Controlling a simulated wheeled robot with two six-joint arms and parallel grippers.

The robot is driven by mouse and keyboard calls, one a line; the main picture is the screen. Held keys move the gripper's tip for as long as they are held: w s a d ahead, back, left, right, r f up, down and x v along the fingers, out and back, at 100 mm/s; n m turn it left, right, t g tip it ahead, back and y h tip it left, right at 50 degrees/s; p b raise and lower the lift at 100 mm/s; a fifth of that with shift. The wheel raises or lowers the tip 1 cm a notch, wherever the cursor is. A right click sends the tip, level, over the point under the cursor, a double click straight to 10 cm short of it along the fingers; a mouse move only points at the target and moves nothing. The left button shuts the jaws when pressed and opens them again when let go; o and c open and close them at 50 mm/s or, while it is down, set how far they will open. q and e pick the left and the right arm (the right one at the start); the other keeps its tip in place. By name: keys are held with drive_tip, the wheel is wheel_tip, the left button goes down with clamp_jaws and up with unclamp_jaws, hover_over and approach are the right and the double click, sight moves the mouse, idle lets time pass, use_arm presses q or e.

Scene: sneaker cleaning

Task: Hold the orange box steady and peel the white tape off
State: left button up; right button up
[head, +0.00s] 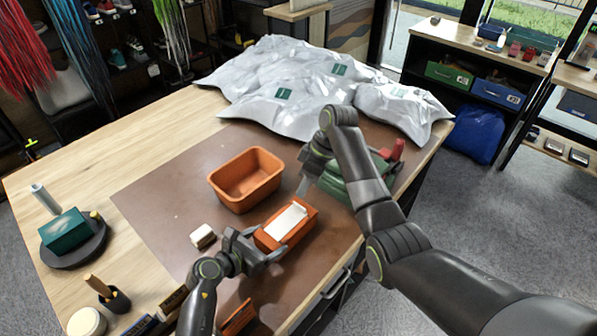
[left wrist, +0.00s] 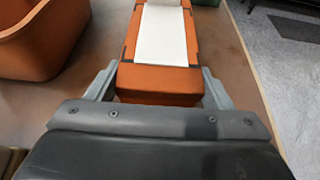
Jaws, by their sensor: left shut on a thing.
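The orange box (head: 309,216) lies on the brown mat right of centre in the head view. A strip of white tape (head: 286,222) runs lengthwise along its top. My left gripper (head: 274,246) is shut on the box's near end. The left wrist view shows the left fingers (left wrist: 160,87) on both sides of the orange box (left wrist: 160,72), with the white tape (left wrist: 161,35) beyond them. My right gripper (head: 303,186) hangs above and beyond the box, apart from the tape. Its finger gap cannot be made out.
An orange bin (head: 246,180) stands just left of the box. A small white-topped block (head: 203,236) lies near my left gripper. A green object (head: 345,183) sits behind my right gripper. The brown mat (head: 165,200) is clear at left.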

wheel_tip(320, 180, up, 4)
drive_tip(key=a+f+m+h, duration=0.1)
drive_tip(key=a+m+h, duration=0.1)
drive_tip(key=m+h, duration=0.2)
approach(286, 220)
drive_tip(key=w+d+f, duration=0.1)
drive_tip(key=f, duration=0.1)
drive_tip(key=w+d+f, duration=0.1)
drive_tip(key=f, duration=0.1)
drive_tip(key=w+d+f, duration=0.1)
drive_tip(key=d+f, duration=0.1)
drive_tip(key=shift+f, duration=0.4)
clamp_jaws()
